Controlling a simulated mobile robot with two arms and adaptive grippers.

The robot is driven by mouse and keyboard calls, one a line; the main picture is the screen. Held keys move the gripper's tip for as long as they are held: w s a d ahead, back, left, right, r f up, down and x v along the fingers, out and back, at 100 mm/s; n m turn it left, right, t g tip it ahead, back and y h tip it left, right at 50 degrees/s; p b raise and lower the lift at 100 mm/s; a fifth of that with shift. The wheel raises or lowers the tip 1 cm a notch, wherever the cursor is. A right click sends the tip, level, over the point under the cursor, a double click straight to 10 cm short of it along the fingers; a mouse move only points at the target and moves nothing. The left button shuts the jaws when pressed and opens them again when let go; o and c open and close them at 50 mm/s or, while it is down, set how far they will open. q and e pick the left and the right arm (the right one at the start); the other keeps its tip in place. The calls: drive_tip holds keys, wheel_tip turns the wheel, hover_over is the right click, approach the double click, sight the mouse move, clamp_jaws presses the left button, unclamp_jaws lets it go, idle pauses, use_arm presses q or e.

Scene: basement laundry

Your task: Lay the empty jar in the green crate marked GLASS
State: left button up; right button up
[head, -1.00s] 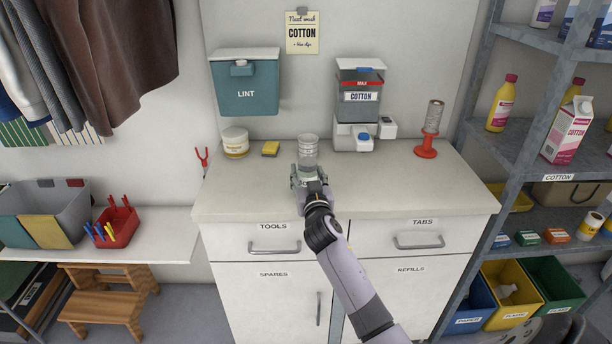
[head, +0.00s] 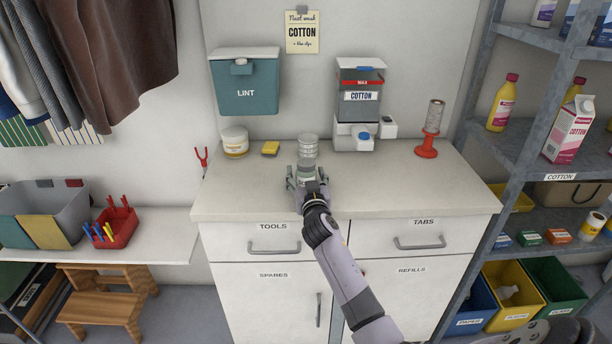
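My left gripper is not in view.
Yellow (head: 521,317) and blue (head: 478,293) crates stand left of the green one. On the counter (head: 420,185) are a white tub (head: 235,141), yellow sponge (head: 270,148), COTTON dispenser (head: 360,105) and red-based spool (head: 427,147). The counter's right front is clear. A metal shelf post (head: 500,165) stands beside it.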

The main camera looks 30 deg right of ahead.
drive_tip(key=shift+o, duration=0.3)
drive_tip(key=shift+r, duration=0.1)
